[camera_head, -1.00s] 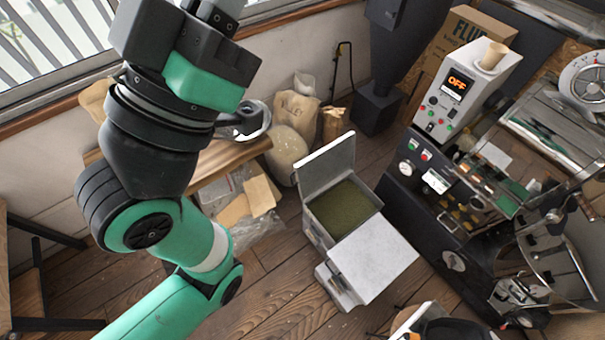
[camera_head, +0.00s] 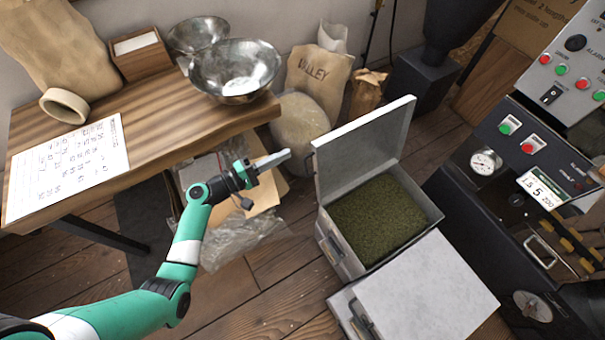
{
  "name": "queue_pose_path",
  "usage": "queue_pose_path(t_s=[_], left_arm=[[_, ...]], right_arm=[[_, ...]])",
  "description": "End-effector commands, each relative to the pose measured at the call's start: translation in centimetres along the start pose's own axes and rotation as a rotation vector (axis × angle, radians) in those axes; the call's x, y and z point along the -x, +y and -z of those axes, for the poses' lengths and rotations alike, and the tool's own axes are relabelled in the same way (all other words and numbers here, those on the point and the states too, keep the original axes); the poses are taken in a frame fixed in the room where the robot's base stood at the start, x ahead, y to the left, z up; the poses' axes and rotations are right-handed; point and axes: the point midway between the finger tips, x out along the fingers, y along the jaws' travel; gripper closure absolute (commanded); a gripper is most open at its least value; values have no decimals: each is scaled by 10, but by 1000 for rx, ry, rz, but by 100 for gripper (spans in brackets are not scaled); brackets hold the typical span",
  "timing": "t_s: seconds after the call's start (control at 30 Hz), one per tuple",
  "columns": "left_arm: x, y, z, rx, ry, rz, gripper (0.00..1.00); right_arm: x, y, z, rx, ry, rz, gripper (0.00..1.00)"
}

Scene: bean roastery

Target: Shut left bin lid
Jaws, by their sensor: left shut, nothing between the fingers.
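The left bin (camera_head: 337,250) is a light grey metal box on the floor, filled with green beans (camera_head: 378,218). Its lid (camera_head: 362,150) stands open, raised along the bin's far edge. My left gripper (camera_head: 286,155) is shut and empty, to the left of the raised lid and apart from it, with its fingers pointing right towards the lid's left end. A second bin beside it, nearer to me, has its lid (camera_head: 428,290) down. My right gripper is not in view.
A wooden table (camera_head: 150,150) with metal bowls (camera_head: 236,72) and a written sheet (camera_head: 70,167) stands at the left. Sacks (camera_head: 316,80) stand behind the lid. The roaster's dark control panel (camera_head: 515,160) is close on the right. Wooden floor shows left of the bins.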

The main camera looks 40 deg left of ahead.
Motion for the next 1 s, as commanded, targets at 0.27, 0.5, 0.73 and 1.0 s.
queue_pose_path(t_s=[0.27,0.5,0.73,1.0], left_arm=[[42,-95,43,49,119,18,100],[38,-91,45,45,120,18,100],[3,-94,49,43,116,17,100],[-56,-96,56,44,117,17,100]], right_arm=[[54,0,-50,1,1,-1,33],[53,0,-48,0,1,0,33],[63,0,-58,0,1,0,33],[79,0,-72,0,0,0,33]])
